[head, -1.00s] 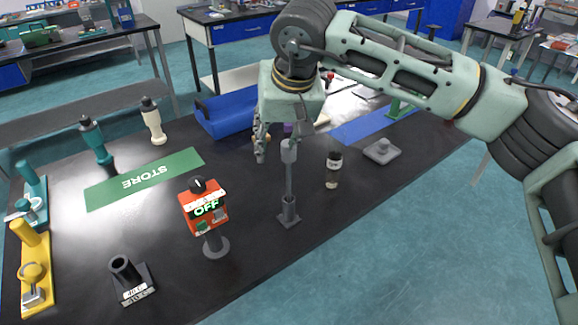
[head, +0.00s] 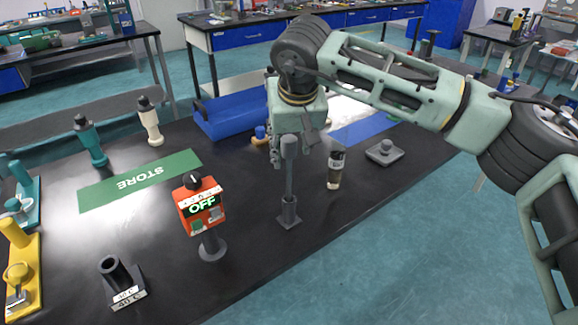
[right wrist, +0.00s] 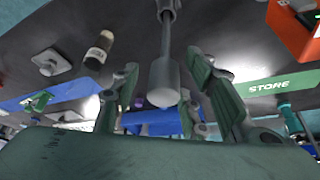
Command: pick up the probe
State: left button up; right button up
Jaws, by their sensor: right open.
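The probe, a grey rod with a thicker cylindrical head (head: 289,147), stands upright in a small dark square-based holder (head: 289,214) on the black table. My right gripper (head: 292,143) points down at the probe's head, with its fingers beside it. In the right wrist view the probe head (right wrist: 164,82) shows between the two spread fingers of the right gripper (right wrist: 163,68). The fingers are open, and no clear contact shows. In the head view the gripper partly overlaps the probe's top. My left gripper is not in view.
An orange box reading OFF (head: 202,207) stands left of the probe. A blue bin (head: 230,113) lies behind. A green STORE mat (head: 140,181) is at left, and a dark holder (head: 122,284) in front.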

jog(key=shift+s, duration=0.1)
grip_shut()
jog(key=shift+r, duration=0.2)
